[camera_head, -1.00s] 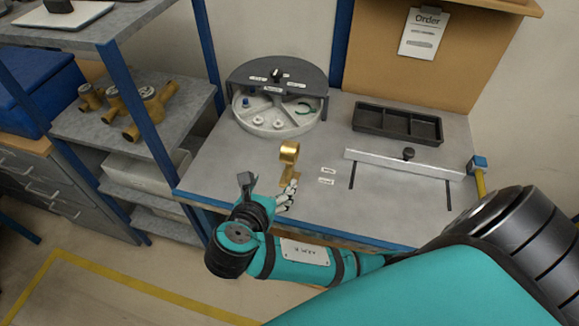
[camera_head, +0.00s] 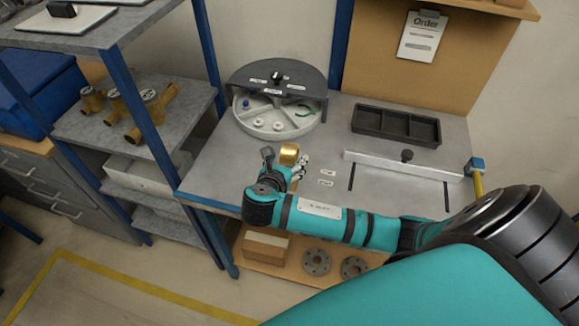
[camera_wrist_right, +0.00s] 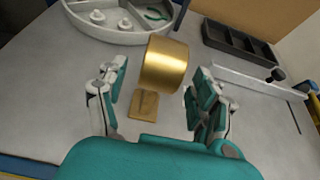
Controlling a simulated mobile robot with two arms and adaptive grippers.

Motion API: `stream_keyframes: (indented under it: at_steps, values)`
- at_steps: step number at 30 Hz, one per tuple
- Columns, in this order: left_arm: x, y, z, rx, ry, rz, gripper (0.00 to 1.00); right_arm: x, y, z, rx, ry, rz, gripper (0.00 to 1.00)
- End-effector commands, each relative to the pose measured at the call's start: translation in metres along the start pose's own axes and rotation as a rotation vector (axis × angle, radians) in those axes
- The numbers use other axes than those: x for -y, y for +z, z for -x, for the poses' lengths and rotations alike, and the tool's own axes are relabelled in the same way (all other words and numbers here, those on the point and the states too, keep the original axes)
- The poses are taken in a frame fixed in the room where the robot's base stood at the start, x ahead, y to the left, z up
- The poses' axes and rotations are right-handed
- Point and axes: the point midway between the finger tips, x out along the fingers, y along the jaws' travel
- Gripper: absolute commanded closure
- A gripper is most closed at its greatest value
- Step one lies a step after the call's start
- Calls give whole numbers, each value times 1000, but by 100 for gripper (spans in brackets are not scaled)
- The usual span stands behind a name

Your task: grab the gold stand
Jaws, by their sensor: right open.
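The gold stand (camera_wrist_right: 165,65) is a shiny gold ring on a small flat rectangular base, upright on the grey bench top. In the right wrist view it stands between and just ahead of my right gripper's spread fingers (camera_wrist_right: 158,88). The fingers are open and I see no clear contact. The base is mostly hidden there by the gripper. My left gripper is not in view.
A round divided tray (camera_head: 270,128) with small parts is behind the stand. A black compartment tray (camera_head: 396,125) and a metal rail (camera_head: 385,162) lie to the right. Shelves with brass fittings (camera_head: 150,108) are left. Two small labels lie right of the stand.

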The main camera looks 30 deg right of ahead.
Motion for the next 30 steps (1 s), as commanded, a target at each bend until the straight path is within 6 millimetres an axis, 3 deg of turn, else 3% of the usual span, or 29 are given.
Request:
stream_keyframes:
  at_steps: [6, 15, 30]
  values:
    - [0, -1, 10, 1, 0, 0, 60, 0, 0, -30, 0, -2, 1, 33]
    - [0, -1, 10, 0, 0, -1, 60, -1, -1, -34, -1, 1, 0, 34]
    - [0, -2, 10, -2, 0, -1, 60, 0, -1, -34, -1, 0, 0, 99]
